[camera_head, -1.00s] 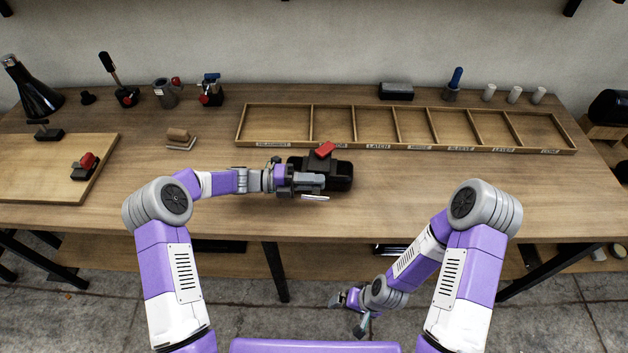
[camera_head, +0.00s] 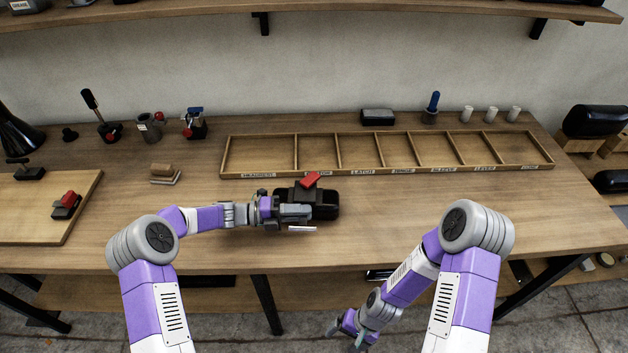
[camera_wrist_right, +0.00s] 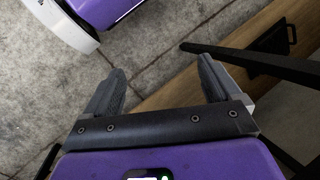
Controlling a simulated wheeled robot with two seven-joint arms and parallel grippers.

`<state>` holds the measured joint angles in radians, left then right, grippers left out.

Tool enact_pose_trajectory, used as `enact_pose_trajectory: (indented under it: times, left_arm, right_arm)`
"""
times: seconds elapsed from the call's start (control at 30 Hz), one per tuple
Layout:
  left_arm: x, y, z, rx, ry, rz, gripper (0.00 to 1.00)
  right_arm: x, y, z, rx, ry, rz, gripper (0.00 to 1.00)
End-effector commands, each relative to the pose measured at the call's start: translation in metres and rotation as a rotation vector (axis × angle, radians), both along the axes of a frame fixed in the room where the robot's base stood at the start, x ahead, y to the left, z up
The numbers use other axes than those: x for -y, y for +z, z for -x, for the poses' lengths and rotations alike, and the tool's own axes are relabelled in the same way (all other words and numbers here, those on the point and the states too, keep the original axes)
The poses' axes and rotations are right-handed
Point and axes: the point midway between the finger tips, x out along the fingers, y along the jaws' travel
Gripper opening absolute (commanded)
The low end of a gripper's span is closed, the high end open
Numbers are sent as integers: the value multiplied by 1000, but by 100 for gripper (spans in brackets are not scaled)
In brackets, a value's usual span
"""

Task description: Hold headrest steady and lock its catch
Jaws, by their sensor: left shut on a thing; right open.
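The black headrest (camera_head: 323,208) lies on the workbench in front of the divided tray. A red catch lever (camera_head: 311,180) sits on a dark block on the headrest's far side, tilted up to the right. My left gripper (camera_head: 298,213) is shut on the headrest at its left part and hides some of it. My right gripper (camera_head: 350,335) hangs low in front of the bench, well away from the headrest. In the right wrist view my right gripper (camera_wrist_right: 158,85) is open and empty, above the concrete floor and a lower wooden shelf.
The divided wooden tray (camera_head: 390,177) with labelled compartments is empty behind the headrest. A board (camera_head: 35,215) with a red-levered part (camera_head: 67,203) lies at left. Several small tools stand along the back. The bench right of the headrest is clear. The bench's front edge lies above my right gripper.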

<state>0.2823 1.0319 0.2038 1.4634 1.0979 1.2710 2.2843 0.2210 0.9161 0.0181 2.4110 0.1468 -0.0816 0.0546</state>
Motion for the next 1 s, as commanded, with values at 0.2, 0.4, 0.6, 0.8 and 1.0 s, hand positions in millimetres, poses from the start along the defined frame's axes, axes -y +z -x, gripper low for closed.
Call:
enact_pose_trajectory:
  times: [0.2, 0.4, 0.6, 0.8, 1.0]
  left_arm:
    - [1, 3, -1, 6, -1, 5, 0]
    - [1, 3, -1, 6, -1, 5, 0]
    - [1, 3, -1, 6, -1, 5, 0]
    - [1, 3, -1, 6, -1, 5, 0]
    - [1, 3, -1, 6, -1, 5, 0]
  right_arm:
    - [-9, 33, -13, -242, -184, -94, 90]
    - [-31, 85, -36, -443, -330, -264, 90]
    - [-50, 159, -72, -596, -408, -501, 90]
    - [-57, 255, -123, -564, -264, -736, 90]
    - [-53, 292, -172, -146, 194, -595, 90]
